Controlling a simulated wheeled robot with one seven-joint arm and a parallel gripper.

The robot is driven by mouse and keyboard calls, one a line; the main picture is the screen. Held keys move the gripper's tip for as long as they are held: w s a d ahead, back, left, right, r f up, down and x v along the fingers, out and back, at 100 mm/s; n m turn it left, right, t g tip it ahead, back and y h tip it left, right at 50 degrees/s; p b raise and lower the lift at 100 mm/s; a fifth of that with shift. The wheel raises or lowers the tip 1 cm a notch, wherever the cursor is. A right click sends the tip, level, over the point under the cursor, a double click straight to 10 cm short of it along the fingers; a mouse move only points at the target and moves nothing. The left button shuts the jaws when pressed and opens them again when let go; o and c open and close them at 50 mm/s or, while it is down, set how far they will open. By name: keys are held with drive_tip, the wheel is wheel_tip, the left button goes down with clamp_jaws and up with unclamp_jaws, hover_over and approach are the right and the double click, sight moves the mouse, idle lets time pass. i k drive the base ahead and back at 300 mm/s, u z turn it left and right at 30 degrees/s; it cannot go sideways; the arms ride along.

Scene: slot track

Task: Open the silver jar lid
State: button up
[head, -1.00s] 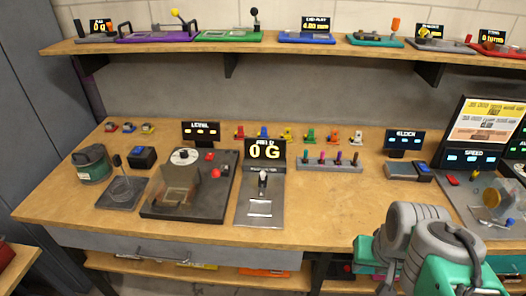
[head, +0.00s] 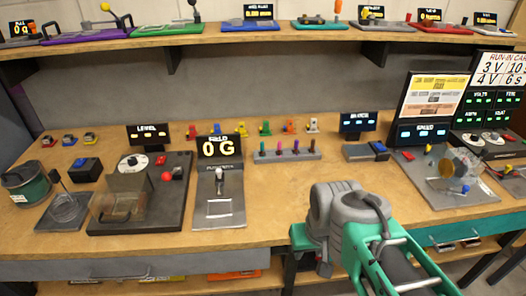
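I cannot make out a silver jar lid for certain in the head view. A round green container with a dark top and a handle (head: 25,184) stands at the left end of the bench; its top looks dark grey, not clearly silver. A clear round drum (head: 462,166) sits on a grey base at the right. My arm, with grey joints and green links, rises at the lower middle and right, in front of the bench edge. My gripper's fingers do not show.
The wooden bench (head: 275,205) has free room right of the "0 G" fixture (head: 219,205). A clear box stands on a dark base (head: 175,205). A shelf (head: 300,33) with several devices runs above.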

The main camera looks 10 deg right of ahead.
sight(18, 170)
drive_tip(key=u, duration=1.75)
